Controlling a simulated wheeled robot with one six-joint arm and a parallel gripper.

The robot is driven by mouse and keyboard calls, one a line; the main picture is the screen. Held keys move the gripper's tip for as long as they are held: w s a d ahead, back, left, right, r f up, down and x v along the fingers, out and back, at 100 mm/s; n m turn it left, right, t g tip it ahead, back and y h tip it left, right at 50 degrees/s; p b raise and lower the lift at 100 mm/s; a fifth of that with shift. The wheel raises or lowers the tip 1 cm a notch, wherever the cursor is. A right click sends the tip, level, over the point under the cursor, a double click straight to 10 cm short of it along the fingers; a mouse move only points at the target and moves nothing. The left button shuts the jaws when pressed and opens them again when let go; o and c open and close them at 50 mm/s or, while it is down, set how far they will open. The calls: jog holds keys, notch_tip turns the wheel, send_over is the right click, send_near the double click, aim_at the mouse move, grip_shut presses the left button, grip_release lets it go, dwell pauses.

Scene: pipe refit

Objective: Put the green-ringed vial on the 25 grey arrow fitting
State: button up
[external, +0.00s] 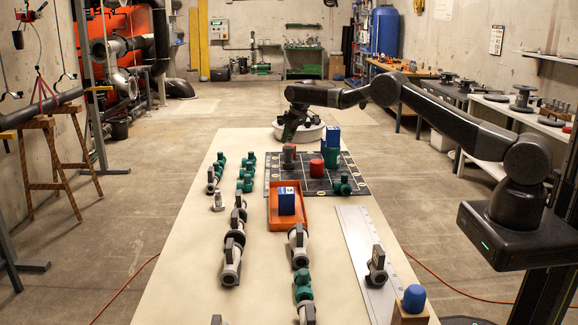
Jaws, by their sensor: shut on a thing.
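My gripper (288,138) points down over the back left part of a dark printed mat (320,190). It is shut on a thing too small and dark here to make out. Just under the fingertips is a grey-topped piece with some red (289,155); I cannot tell whether they touch. I cannot pick out the green-ringed vial, its ring or the 25 grey arrow marking. Several grey-and-white pipe fittings with dark handles stand on the table, one of them (230,265) near the front left.
An orange tray (273,226) holds a blue box (287,203). Green fittings (247,170) line the left. The table's far left (233,142) is clear.

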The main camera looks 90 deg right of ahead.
jog(key=o, duration=0.9)
jog(key=shift+f, duration=0.1)
jog(key=shift+o, duration=0.2)
jog(key=b+v, duration=0.2)
jog(key=v, duration=1)
jog(key=shift+s, duration=0.1)
